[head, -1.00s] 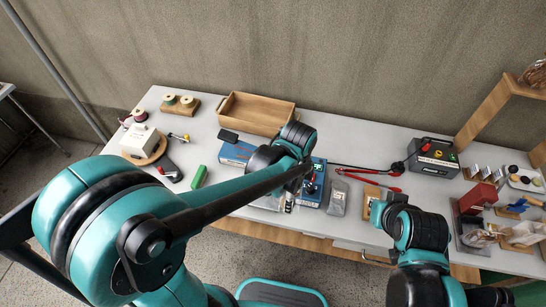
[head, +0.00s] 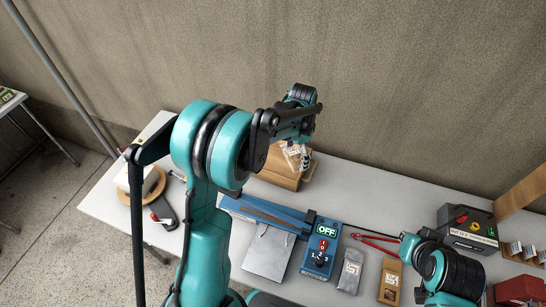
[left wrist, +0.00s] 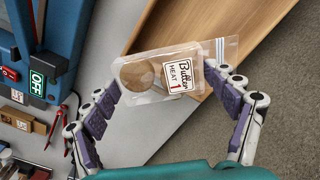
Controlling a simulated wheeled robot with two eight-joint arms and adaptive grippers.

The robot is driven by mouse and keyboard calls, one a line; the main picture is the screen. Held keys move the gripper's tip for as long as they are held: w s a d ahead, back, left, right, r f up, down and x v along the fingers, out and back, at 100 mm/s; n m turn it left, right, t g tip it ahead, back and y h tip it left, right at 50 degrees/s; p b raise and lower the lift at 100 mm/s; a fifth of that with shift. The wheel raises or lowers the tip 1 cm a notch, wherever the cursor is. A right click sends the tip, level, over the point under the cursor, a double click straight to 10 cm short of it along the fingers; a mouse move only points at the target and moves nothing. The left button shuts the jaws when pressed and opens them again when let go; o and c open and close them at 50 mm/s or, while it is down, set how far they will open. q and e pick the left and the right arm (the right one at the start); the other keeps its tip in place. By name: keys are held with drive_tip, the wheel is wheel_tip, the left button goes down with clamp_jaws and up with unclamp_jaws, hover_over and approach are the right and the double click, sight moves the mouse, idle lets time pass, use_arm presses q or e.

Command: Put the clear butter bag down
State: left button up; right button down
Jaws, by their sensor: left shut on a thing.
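The clear butter bag (left wrist: 150,78) shows in the left wrist view with a label reading "Butter HEAT 1". A round brownish thing lies inside it. My left gripper (left wrist: 163,82) is shut on the bag, with one purple-padded finger at each side. In the head view the bag (head: 293,154) hangs below my left wrist, over the wooden crate (head: 278,177). My arm hides much of the crate there. Light wood of the crate (left wrist: 190,28) shows behind the bag in the left wrist view. I cannot tell whether bag and crate touch.
A blue sealer (head: 272,212) with an "OFF" display stands right of my left arm. Several pouches, including a dark grey one (head: 350,272), lie along the front. Red-handled pliers (head: 375,242) and a black box (head: 468,228) are farther right. Table behind the sealer is clear.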

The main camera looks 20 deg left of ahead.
use_arm(q)
drive_tip(key=b, duration=0.3)
hover_over(271, 166)
wheel_tip(271, 166, down, 6)
drive_tip(key=shift+w+a+f, duration=0.1)
drive_tip(key=shift+a+f, duration=0.05)
drive_tip(key=shift+f, duration=0.05)
wheel_tip(271, 166, down, 4)
drive_tip(key=shift+f+b, duration=0.1)
drive_tip(key=shift+b, duration=0.45)
drive_tip(key=o, duration=0.6)
drive_tip(key=shift+o, duration=0.2)
